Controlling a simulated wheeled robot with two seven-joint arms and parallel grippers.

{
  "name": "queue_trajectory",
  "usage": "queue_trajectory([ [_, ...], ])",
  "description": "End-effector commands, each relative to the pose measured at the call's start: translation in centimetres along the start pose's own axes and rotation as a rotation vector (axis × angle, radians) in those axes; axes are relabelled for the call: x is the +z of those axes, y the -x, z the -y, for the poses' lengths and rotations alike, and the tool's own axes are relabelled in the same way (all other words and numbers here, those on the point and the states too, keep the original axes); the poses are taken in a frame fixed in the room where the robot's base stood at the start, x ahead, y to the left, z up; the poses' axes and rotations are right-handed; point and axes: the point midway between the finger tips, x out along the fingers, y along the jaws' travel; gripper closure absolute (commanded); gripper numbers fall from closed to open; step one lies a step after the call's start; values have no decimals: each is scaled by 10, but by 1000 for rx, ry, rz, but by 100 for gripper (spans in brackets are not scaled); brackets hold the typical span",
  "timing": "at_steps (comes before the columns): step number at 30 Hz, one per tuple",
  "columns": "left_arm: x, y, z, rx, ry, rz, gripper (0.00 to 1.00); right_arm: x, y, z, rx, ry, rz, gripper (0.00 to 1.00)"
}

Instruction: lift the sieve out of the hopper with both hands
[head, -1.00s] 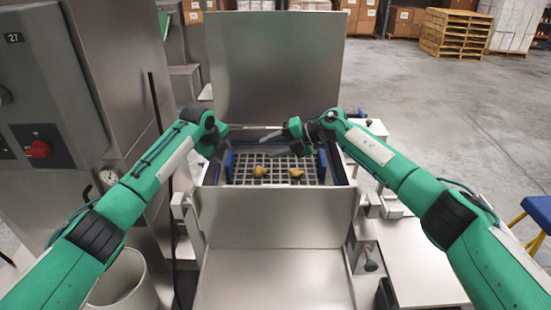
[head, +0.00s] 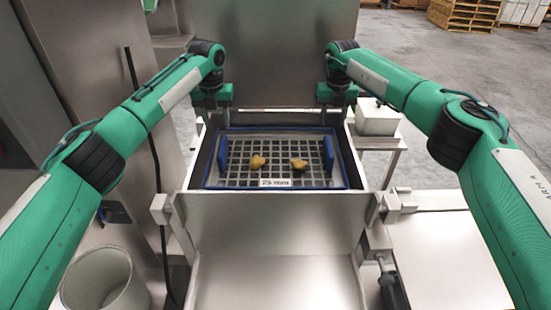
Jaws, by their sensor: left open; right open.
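The sieve (head: 275,171) is a metal grid with a blue rim. It sits level inside the steel hopper (head: 275,215). It has a blue handle at its left side (head: 222,150) and another at its right side (head: 328,154). A label on its near edge seems to read 25 mm. Two yellowish lumps (head: 257,161) lie on the grid. My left gripper (head: 211,113) is open, pointing down above the far left corner of the hopper. My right gripper (head: 338,112) is open, pointing down above the far right corner. Neither touches a handle.
The hopper's tall steel back panel (head: 275,50) stands behind both grippers. A pale box (head: 376,117) sits on a small stand at the right. A white bin (head: 105,280) stands at the lower left. A steel cabinet (head: 95,80) rises close on the left.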

Motion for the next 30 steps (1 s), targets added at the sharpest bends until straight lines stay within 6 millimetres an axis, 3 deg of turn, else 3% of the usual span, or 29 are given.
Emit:
queue_trajectory([
  [18, 0, -108, -1, 0, 2, -2, 58, -1, -108, 0, 0, -1, -2, 58],
  [24, 0, -129, 0, 0, 2, -1, 58, 0, -129, 0, 1, -1, -1, 58],
  [30, 0, -135, 0, -1, 2, 0, 58, 0, -135, -1, 1, 0, -1, 58],
])
